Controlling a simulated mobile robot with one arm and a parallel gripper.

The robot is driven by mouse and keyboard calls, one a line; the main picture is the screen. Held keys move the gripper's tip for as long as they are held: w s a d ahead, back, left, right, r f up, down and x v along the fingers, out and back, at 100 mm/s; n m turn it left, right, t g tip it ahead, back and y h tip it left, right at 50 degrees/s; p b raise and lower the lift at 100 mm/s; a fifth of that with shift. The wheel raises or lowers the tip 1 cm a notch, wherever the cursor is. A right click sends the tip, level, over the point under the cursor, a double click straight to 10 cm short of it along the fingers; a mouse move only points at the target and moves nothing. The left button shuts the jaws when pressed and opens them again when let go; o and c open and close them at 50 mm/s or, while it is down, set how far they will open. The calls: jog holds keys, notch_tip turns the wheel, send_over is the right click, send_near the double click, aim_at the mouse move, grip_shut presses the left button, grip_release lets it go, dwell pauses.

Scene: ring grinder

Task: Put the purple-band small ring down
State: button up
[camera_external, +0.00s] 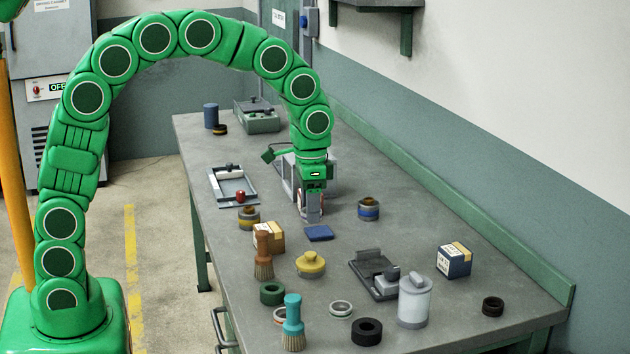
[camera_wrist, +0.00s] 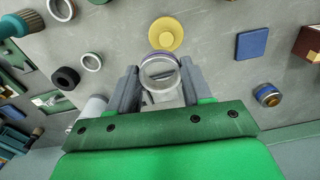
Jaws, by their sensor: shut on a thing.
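My gripper (camera_external: 312,212) points down over the middle of the workbench, just behind the blue square pad (camera_external: 319,233). In the wrist view my gripper (camera_wrist: 159,82) has its two grey fingers on either side of a silver ring, the purple-band small ring (camera_wrist: 160,56). The ring is gripped between the fingertips, its open hole facing the camera, with a faint purple tint on its upper rim. In the external view the fingers mostly hide the ring, and I cannot tell whether it touches the bench.
A yellow knobbed disc (camera_external: 311,264) and a blue-banded stack (camera_external: 368,209) stand near the pad. A grey machine (camera_external: 287,178) is close behind my gripper. A tray (camera_external: 217,190) lies to the left. Bare bench (camera_external: 420,230) shows at right.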

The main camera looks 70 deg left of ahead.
jog(key=w+a+f, duration=0.1)
jog(key=w+a, duration=0.9)
jog(key=a, duration=0.1)
send_over(383, 235)
jog(key=s, duration=0.2)
jog(key=f, duration=0.8)
jog(key=shift+w+d, duration=0.1)
jog(key=shift+w, duration=0.15)
jog(key=shift+w+f, duration=0.45)
jog(key=shift+w, duration=0.05)
jog(key=shift+w+f, duration=0.15)
jog(key=shift+f, duration=0.2)
jog(key=shift+w+f, duration=0.15)
jog(key=shift+f, duration=0.05)
jog(key=shift+a+f, duration=0.2)
jog(key=shift+f, duration=1.3)
